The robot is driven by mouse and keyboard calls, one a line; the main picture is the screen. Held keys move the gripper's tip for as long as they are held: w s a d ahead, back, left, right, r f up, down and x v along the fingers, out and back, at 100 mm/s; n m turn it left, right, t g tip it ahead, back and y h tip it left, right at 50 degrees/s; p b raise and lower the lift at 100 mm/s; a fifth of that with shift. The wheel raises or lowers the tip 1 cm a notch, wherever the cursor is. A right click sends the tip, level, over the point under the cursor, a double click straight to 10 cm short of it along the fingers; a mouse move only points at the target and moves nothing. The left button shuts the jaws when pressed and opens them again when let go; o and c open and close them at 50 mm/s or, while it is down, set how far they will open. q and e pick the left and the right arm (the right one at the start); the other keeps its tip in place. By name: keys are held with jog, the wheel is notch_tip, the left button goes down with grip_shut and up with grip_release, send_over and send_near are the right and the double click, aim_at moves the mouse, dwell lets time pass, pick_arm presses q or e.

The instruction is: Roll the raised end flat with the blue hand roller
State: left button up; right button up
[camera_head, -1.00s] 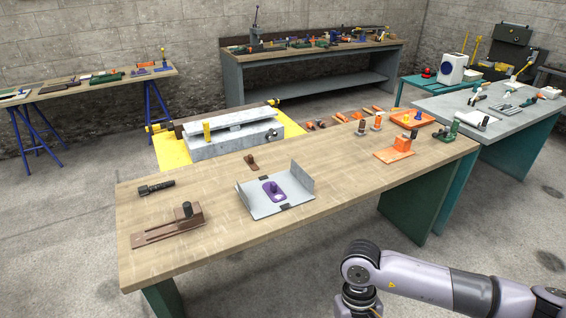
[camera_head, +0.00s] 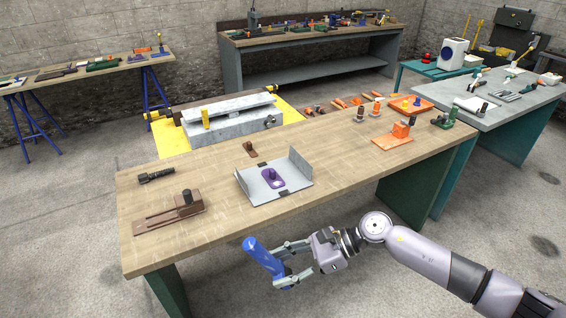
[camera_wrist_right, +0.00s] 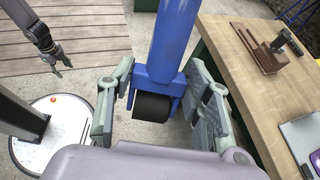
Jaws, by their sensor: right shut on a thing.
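My right gripper (camera_head: 283,265) is shut on the blue hand roller (camera_head: 262,256), in front of the near edge of the wooden table. The right wrist view shows the roller's blue shaft (camera_wrist_right: 172,40) and fork with a black cylinder (camera_wrist_right: 152,105) between the gripper fingers (camera_wrist_right: 160,110). A thin grey sheet (camera_head: 262,196) lies on the table with an upturned right end (camera_head: 300,166). A purple plate with a dark knob (camera_head: 272,178) sits on it. The roller is apart from the sheet. My left gripper (camera_wrist_right: 56,62) shows small in the right wrist view, its fingers spread and empty.
On the wooden table (camera_head: 340,185) are a brown slotted block (camera_head: 168,217), a black torch-like tool (camera_head: 157,175), a small brown piece (camera_head: 250,149) and an orange block (camera_head: 397,135). The table's front strip right of the sheet is clear. A grey clamp bench (camera_head: 232,128) stands behind.

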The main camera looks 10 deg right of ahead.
jog(key=w+d+r+m+t+h, duration=0.3)
jog(key=w+d+m+t, duration=0.4)
jog(key=d+t, duration=0.1)
jog(key=w+d+r+m+t+h, duration=0.3)
jog(key=w+d+m+t, duration=0.3)
jog(key=w+d+t, duration=0.2)
jog(key=shift+w+d+m+t+h, duration=0.2)
jog(key=shift+w+m+t+h, duration=0.1)
jog(key=shift+m+t, duration=0.1)
